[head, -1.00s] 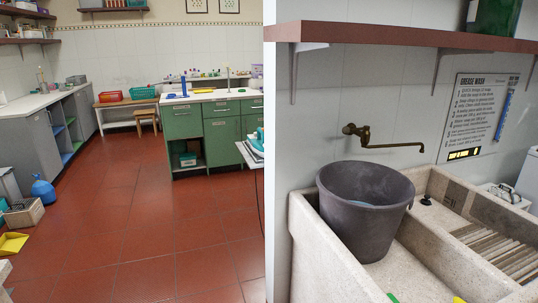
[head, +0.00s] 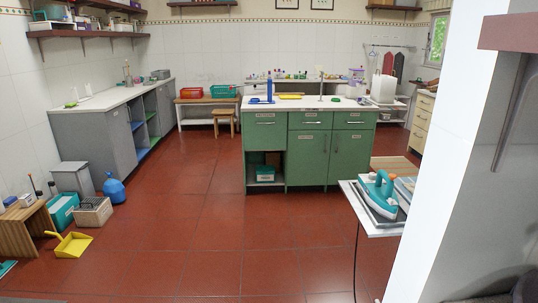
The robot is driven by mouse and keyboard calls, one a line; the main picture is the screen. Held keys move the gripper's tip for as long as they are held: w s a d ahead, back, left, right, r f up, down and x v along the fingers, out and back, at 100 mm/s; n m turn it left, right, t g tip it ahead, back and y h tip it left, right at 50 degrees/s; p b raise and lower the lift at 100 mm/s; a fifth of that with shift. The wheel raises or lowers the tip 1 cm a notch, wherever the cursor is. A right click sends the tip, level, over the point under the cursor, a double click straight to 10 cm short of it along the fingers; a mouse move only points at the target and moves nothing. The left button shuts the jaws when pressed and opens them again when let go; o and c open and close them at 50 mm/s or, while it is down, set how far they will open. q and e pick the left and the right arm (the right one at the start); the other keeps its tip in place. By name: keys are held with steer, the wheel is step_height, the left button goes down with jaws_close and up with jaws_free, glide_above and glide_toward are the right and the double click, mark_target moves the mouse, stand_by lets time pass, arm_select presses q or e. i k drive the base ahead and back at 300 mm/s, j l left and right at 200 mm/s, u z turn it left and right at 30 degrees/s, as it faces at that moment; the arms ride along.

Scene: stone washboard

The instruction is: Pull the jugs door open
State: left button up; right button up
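A green island cabinet (head: 310,150) with a white top stands in the middle of the room. Its front has drawers along the top, two doors below on the right and an open compartment at the lower left. The left green door (head: 307,158) and right green door (head: 349,156) are both shut. They carry small pale labels that are too small to read, so I cannot tell which door is the jugs door. Neither of my grippers is in view.
Red tiled floor (head: 205,235) is clear up to the island. An ironing board (head: 376,228) with a teal iron juts in at the right, beside a white wall end (head: 447,150). A yellow dustpan (head: 70,245), crate (head: 93,211) and blue jug (head: 114,188) are on the left floor.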

mark_target(349, 152)
steer(key=i, duration=1.1)
steer(key=i+j+z, duration=0.1)
steer(key=i, duration=1)
steer(key=i+j, duration=0.1)
steer(key=i, duration=1)
steer(key=i+j+z, duration=0.15)
steer(key=i+z, duration=0.3)
steer(key=i+j+z, duration=0.95)
steer(key=i+l+z, duration=0.1)
steer(key=i, duration=0.35)
steer(key=l, duration=0.1)
